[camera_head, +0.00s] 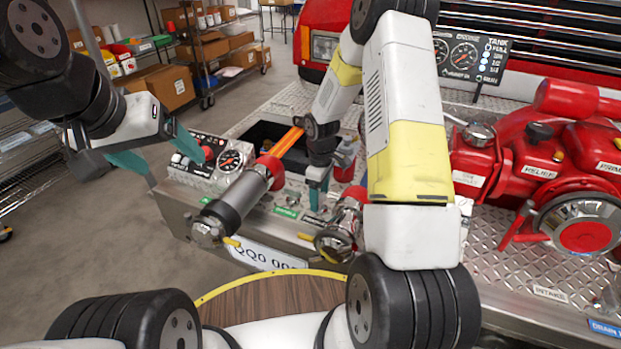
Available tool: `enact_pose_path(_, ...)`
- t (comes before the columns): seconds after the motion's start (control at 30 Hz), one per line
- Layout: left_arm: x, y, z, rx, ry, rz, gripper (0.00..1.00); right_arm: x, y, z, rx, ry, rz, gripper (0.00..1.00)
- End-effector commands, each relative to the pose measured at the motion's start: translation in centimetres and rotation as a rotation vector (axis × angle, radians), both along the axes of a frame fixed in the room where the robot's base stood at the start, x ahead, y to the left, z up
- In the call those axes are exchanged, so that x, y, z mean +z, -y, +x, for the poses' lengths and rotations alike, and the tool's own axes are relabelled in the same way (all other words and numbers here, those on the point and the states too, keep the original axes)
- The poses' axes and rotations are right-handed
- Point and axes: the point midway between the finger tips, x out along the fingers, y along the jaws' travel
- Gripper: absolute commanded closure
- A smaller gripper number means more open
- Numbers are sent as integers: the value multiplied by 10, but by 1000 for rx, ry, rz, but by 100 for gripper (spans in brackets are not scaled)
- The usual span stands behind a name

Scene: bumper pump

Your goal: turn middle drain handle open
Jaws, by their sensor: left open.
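My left gripper (158,152) is at the left, beside the gauge panel at the bumper's left end. Its teal fingers are apart with nothing between them. My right gripper (318,190) points down over the bumper, between the grey hose nozzle and the red-and-metal valve fitting (346,225). Its teal fingers overlap in this view, so I cannot tell their opening. Small yellow levers show below: one by the nozzle (232,241), one near the label plate (307,237). A blue drain label (605,329) is cut off at the lower right. My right arm covers part of the bumper, and I cannot identify the middle drain handle.
A grey nozzle (238,202) leans across the bumper's left part, near a pressure gauge panel (205,160). The red pump (540,165) fills the right. A tank gauge board (470,55) stands behind. Shelves with boxes (215,48) are at the back left; open floor lies left.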

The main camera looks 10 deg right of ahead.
Motion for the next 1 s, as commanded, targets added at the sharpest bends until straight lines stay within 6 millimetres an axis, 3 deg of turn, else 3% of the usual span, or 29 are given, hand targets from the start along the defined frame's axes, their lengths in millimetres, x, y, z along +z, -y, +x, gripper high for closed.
enact_pose_path(0.27,0,0,0,0,0,0,20,8,0,1,-1,1,0,33)
enact_pose_path(0.7,0,0,0,0,0,0,20,73,0,1,-1,2,0,33)
enact_pose_path(1.0,0,0,0,0,0,0,20,78,0,0,-1,0,0,33)
